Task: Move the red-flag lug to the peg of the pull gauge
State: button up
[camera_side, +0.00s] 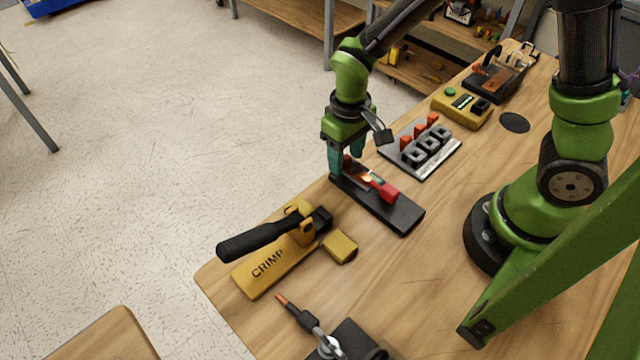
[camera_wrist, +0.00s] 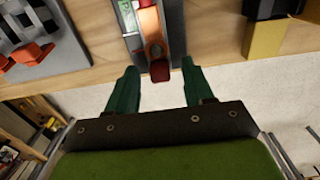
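My gripper (camera_wrist: 160,76) is open, its two teal fingers apart. In the side view my gripper (camera_side: 345,168) is low at the far left end of a narrow black base (camera_side: 402,215). A red and orange piece (camera_side: 380,187) lies along that base. In the wrist view this piece (camera_wrist: 150,22) points between my fingertips, with a dark red rounded end (camera_wrist: 160,71); I cannot tell whether the fingers touch it. A green-and-white strip (camera_wrist: 128,15) runs beside it. I cannot tell for sure which part is the red-flag lug or the gauge's peg.
A yellow crimp tool (camera_side: 268,262) with a black handle and a yellow block (camera_side: 341,247) stand at the front left. A grey rack (camera_side: 433,160) with orange-red tabs is behind the base. Beyond it is a yellow device (camera_side: 450,110). A cable with an orange tip (camera_side: 290,304) lies in front.

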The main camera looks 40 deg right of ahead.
aim_at(345, 157)
notch_tip(345, 157, up, 17)
jog(key=s+d+r+m+t+y, duration=0.2)
jog(key=s+d+r+m+t, duration=0.2)
jog(key=s+d+t, duration=0.2)
jog(key=shift+s+d+r+t, duration=0.15)
jog(key=shift+s+d+t, duration=0.35)
jog(key=shift+s, duration=0.75)
